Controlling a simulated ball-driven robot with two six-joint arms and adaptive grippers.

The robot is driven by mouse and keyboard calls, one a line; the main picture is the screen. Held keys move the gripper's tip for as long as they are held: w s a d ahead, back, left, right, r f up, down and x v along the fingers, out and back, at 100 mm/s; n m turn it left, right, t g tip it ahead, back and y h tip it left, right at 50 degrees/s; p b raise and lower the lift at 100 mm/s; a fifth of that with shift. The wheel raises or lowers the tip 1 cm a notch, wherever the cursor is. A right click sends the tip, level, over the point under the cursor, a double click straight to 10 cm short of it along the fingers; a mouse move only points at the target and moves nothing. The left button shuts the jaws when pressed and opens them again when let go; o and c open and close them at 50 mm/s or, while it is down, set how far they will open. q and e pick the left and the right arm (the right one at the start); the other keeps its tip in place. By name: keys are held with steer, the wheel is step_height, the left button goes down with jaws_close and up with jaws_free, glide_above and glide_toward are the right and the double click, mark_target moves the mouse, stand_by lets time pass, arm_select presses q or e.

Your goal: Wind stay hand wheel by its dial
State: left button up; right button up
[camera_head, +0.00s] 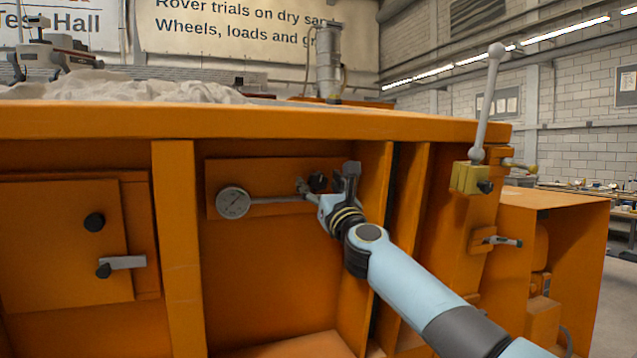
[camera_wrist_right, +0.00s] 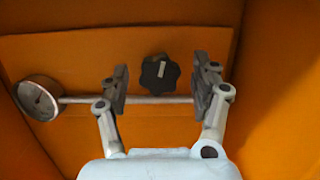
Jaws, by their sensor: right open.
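The stay hand wheel (camera_head: 318,180) is a small black lobed knob on an orange plate inside the open bay of the sandbed. It also shows in the right wrist view (camera_wrist_right: 160,73), with a pale mark on its face. The round dial (camera_head: 233,203) sits at the left end of a thin grey rod; the right wrist view shows it too (camera_wrist_right: 37,98), too small to read. My right gripper (camera_head: 328,182) is open. In its wrist view the fingers (camera_wrist_right: 160,85) stand on either side of the wheel, apart from it. My left gripper is out of view.
Orange upright ribs (camera_head: 177,240) flank the bay, and the bed's top edge (camera_head: 250,120) runs above it. A door with a grey latch (camera_head: 122,262) is at left. A lever (camera_head: 487,105) stands on a yellow block at right. The lower bay is empty.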

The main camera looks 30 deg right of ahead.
steer(key=shift+w+d+r, duration=0.1)
steer(key=shift+w+r, duration=0.05)
steer(key=shift+w, duration=0.3)
steer(key=shift+c, duration=0.4)
steer(key=c, duration=1.1)
steer(key=shift+n, duration=0.4)
